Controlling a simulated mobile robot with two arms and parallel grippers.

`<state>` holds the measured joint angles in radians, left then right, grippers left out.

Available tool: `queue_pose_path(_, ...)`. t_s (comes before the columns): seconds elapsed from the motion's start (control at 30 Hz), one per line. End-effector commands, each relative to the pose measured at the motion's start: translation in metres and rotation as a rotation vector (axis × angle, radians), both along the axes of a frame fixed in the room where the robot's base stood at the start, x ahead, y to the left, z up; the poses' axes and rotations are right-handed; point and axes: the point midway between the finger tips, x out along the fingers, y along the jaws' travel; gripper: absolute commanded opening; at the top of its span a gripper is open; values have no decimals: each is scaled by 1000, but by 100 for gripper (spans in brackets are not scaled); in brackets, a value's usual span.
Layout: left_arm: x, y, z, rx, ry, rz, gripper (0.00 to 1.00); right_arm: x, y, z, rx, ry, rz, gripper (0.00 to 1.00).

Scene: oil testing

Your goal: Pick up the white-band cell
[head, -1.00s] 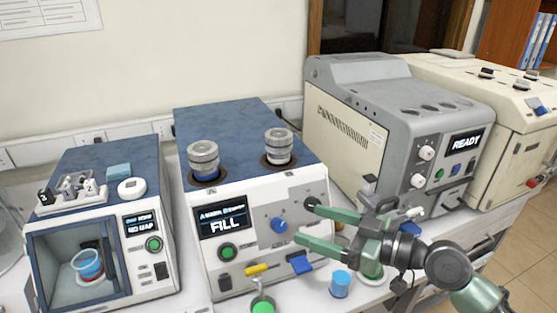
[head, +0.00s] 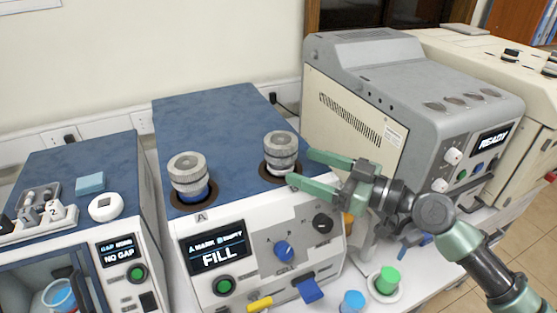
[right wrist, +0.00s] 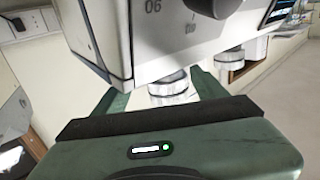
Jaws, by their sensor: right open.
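The white-band cell (head: 281,150), with a knurled grey cap, stands upright in the right-hand dark-ringed well on top of the middle machine. A second cell (head: 188,172), with a blue band, stands in the left well. My right gripper (head: 301,168) is open at the right side of the white-band cell, its fingertips close to it. Contact cannot be told. In the right wrist view, the white-band cell (right wrist: 168,88) shows between the two open fingers, its lower part hidden by the gripper body. My left gripper is not in view.
The middle machine (head: 215,115) shows FILL on its screen. A grey machine (head: 420,75) marked READY stands to the right, close behind my right arm. A gap-test machine (head: 75,165) is at left. Green (head: 387,280) and blue (head: 352,300) capped containers stand in front.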

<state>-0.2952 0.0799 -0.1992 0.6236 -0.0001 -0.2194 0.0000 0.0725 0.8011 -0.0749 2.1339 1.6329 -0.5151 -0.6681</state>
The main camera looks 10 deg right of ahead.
Motion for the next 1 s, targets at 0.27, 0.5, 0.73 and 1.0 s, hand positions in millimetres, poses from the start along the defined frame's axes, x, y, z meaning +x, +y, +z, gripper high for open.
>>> queue_pose_path(0.27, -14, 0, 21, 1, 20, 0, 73, 13, 17, 6, 2, 1, 2, 72)
queue_pose_path(0.5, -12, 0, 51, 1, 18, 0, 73, 31, 40, 8, 4, 0, 1, 72)
queue_pose_path(0.73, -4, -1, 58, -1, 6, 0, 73, 41, 52, 2, -1, -1, 2, 72)
queue_pose_path(1.0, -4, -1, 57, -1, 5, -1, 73, 41, 51, 1, -1, -1, 2, 47)
